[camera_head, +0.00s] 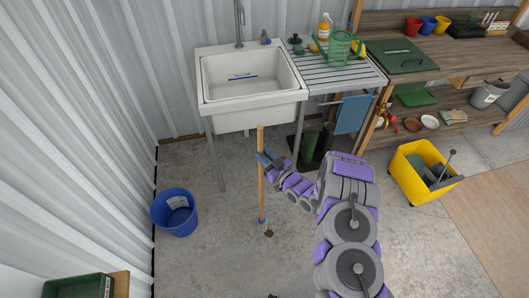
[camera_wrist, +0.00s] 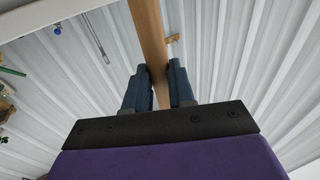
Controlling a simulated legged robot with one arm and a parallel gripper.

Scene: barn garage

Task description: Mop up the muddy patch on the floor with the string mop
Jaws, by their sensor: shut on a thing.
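A wooden pole (camera_head: 261,195), seemingly the mop's handle, stands nearly upright in front of the sink, with a blue fitting at its lower end. No mop strings can be made out. My gripper (camera_head: 264,161) is shut on the pole's upper part. In the wrist view the pole (camera_wrist: 147,28) runs between the two blue fingers of my gripper (camera_wrist: 159,72). A small dark brown spot (camera_head: 268,234), perhaps mud, lies on the concrete floor just below the pole's blue end. Whether the pole touches the floor is unclear.
A blue bucket (camera_head: 175,213) stands left of the pole by the corrugated wall. The white sink (camera_head: 252,100) is behind it. A yellow mop bucket (camera_head: 410,162) stands at the right. A green crate (camera_head: 78,288) is at bottom left. Floor around the spot is clear.

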